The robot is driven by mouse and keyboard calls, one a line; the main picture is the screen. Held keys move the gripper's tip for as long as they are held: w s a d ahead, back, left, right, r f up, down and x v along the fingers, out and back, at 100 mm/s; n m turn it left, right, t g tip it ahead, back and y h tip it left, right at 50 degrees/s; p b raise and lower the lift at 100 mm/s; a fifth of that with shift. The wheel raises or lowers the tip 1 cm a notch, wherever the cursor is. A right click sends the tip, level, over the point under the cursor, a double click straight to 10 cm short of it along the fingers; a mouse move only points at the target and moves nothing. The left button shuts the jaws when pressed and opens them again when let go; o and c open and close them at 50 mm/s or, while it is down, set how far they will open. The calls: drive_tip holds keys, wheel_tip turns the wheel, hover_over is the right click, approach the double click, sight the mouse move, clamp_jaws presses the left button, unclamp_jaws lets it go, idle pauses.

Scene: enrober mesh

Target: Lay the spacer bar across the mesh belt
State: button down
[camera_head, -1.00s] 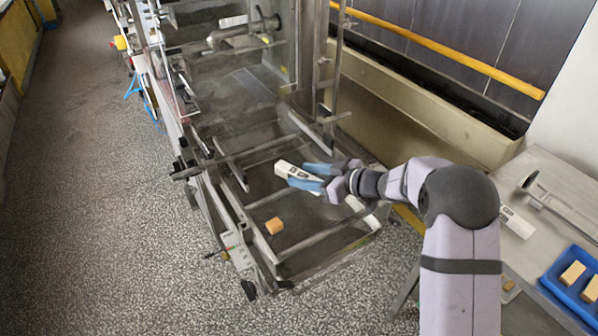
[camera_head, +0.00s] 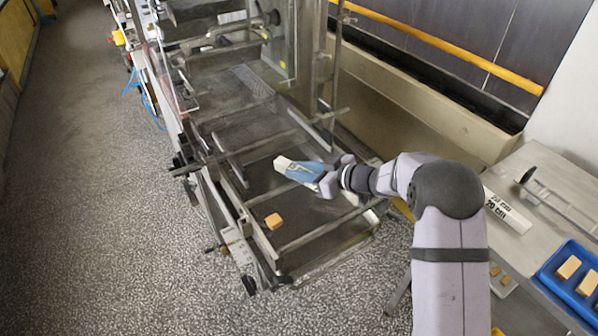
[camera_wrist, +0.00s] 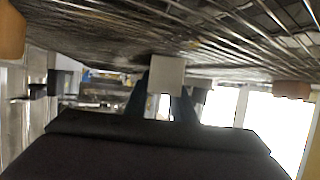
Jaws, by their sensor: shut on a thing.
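My gripper (camera_head: 292,167), with blue fingers, is shut on a white spacer bar. The bar's pale end (camera_head: 282,163) shows beyond the fingertips in the head view; the fingers hide most of its length. In the wrist view the bar (camera_wrist: 167,74) shows as a pale square end between the dark fingers. The bar is over the mesh belt (camera_head: 262,180); I cannot tell whether it touches the mesh. In the wrist view the mesh (camera_wrist: 220,35) fills the upper part.
An orange block (camera_head: 274,221) lies on the near part of the belt, by the metal frame rails (camera_head: 325,230). A white bar marked 20 cm (camera_head: 507,212) lies on the right table, near a blue tray (camera_head: 545,272) of tan blocks. Upright posts (camera_head: 335,75) stand behind the gripper.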

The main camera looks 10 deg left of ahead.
wheel_tip(320, 180, up, 10)
drive_tip(key=b, duration=0.3)
drive_tip(key=shift+d, duration=0.1)
drive_tip(key=w+d+f+m+t+h+p, duration=0.1)
drive_tip(key=d+f, duration=0.1)
drive_tip(key=d, duration=0.4)
drive_tip(key=w+d+f+m+t+h+p, duration=0.1)
drive_tip(key=d+f+m+t, duration=0.1)
drive_tip(key=d, duration=0.3)
drive_tip(key=w+d+f+m+t+h+p, duration=0.1)
drive_tip(key=d+f+m+t, duration=0.1)
drive_tip(key=d, duration=0.4)
drive_tip(key=shift+d+h, duration=0.3)
drive_tip(key=shift+h, duration=0.1)
drive_tip(key=s+d+f+m+t+h+p, duration=0.1)
drive_tip(key=s+d+f+m+h, duration=0.25)
drive_tip(key=d, duration=0.55)
drive_tip(key=s+d+f+m+t+h+p, duration=0.2)
drive_tip(key=s+d+f, duration=0.15)
drive_tip(key=d, duration=0.55)
drive_tip(key=s+d+f+n+g+y+b, duration=0.1)
drive_tip(key=s+f+n+g+y+b, duration=0.4)
drive_tip(key=s+f, duration=0.5)
drive_tip(key=s+n+y+b, duration=0.1)
drive_tip(key=s+n+y, duration=0.1)
drive_tip(key=s, duration=0.2)
drive_tip(key=shift+s+d+n+y, duration=0.3)
drive_tip(key=shift+s+n+y, duration=0.05)
drive_tip(key=shift+r, duration=0.1)
